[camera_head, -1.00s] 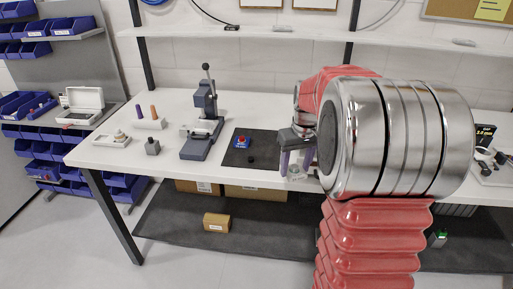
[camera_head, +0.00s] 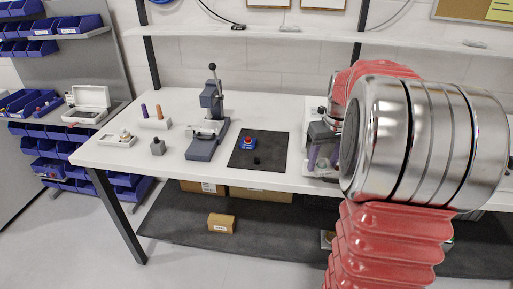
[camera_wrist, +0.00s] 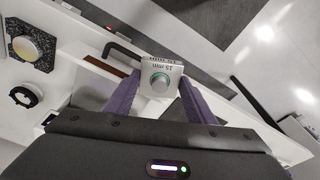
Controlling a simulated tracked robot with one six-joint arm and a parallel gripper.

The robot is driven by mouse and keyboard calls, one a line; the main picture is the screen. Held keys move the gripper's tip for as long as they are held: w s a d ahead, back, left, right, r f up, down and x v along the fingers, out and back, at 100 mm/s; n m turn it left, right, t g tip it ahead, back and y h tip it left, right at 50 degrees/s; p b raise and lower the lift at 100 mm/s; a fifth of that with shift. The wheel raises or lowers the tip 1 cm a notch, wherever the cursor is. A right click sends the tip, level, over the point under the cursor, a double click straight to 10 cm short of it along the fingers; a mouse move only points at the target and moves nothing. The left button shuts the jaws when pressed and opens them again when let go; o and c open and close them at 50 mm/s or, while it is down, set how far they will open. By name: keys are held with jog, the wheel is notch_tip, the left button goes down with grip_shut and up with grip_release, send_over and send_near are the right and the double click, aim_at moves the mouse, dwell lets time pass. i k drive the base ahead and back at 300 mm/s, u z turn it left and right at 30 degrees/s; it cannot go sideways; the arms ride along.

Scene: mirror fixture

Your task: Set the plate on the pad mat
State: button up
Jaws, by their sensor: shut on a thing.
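The plate (camera_wrist: 163,90) is a small light grey block marked "15 mm" with a round grey-green knob. In the wrist view it sits between the purple fingers of my gripper (camera_wrist: 156,97), which is shut on it. In the head view my gripper (camera_head: 318,160) is over the bench's front part, right of the mat and apart from it. The plate cannot be made out clearly there. The pad mat appears to be the dark square mat (camera_head: 273,147) on the white bench. A blue block with a red top (camera_head: 249,142) and a small black piece (camera_head: 257,161) are on it.
A blue-grey lever press (camera_head: 203,148) stands left of the mat. Purple and orange pegs (camera_head: 158,112), a small grey block (camera_head: 157,147) and a white tray (camera_head: 118,142) are farther left. The wrist view shows a dark-framed round disc (camera_wrist: 30,45) and a dark-and-white ring (camera_wrist: 25,97).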

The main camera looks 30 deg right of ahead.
aim_at(275, 146)
jog(key=u, duration=0.05)
jog(key=i, duration=0.95)
jog(key=z, duration=0.1)
